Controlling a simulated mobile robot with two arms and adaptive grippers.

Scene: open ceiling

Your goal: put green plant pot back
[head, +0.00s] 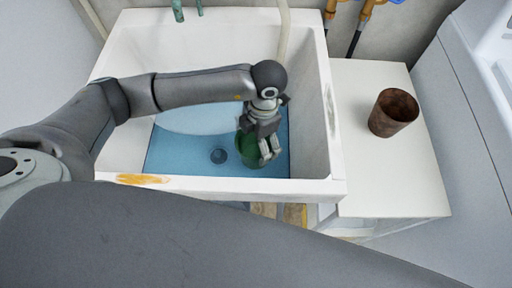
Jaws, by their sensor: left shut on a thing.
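A green plant pot (247,152) is inside the white sink (310,112), low in the basin and near its front right. My left gripper (267,150) reaches down into the sink from above and is shut on the pot, covering part of it. I cannot tell whether the pot touches the basin floor. My right gripper is not in the picture.
A brown, rusty-looking pot (393,113) stands on a white cabinet top (345,90) to the right of the sink. Most of that top is bare. The sink's walls surround the gripper, and a white appliance (465,120) stands at the far right.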

